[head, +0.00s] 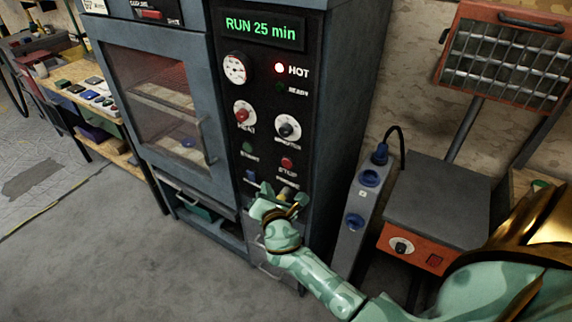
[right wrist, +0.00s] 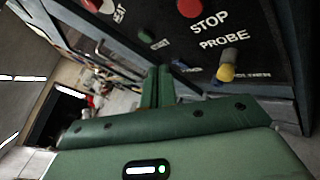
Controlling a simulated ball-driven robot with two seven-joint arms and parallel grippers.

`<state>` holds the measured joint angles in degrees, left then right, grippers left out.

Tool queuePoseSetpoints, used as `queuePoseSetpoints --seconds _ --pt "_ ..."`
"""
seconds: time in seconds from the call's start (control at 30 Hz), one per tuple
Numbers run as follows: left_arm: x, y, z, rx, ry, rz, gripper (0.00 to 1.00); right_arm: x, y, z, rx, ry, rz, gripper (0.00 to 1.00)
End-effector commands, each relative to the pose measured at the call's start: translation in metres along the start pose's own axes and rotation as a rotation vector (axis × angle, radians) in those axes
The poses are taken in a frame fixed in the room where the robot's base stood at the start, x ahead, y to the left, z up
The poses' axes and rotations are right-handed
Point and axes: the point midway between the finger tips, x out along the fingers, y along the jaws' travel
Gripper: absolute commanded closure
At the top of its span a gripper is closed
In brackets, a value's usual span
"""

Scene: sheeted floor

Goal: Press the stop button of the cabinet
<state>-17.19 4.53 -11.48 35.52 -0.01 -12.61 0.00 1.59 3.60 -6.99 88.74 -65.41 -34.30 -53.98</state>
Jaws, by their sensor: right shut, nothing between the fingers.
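The cabinet (head: 345,90) is a dark blue-grey unit with a black control panel on its right part. The red stop button (head: 287,162) sits low on the panel above its STOP label; in the right wrist view the stop button (right wrist: 190,8) is at the top edge, partly cut off. My right gripper (head: 268,200) is just below and left of the button in the head view, apart from it. Its fingers (right wrist: 158,85) are shut and empty in the right wrist view, pointing toward the panel's lower part. My left gripper is not in view.
A green start button (head: 247,147) is left of stop. A yellow probe plug (right wrist: 227,70) sticks out below it. A grey-orange unit (head: 440,200) stands at right.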

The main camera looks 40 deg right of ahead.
Motion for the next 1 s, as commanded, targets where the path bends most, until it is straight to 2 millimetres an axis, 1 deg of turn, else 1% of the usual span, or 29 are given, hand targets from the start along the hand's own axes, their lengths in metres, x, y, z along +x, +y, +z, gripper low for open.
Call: queuePoseSetpoints --seconds 0.3,0.5,0.7,1.0 --pt "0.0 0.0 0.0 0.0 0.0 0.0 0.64 0.032 -0.023 0.023 -0.001 -0.001 0.0 1.0" --pt "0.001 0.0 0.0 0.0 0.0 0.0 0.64 0.046 -0.034 0.034 0.0 -0.001 0.0 1.0" --pt "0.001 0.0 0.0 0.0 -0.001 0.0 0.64 0.052 -0.038 0.038 0.002 0.0 0.001 1.0" --pt "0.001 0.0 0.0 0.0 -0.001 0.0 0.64 0.053 -0.038 0.039 0.002 0.0 0.0 1.0"
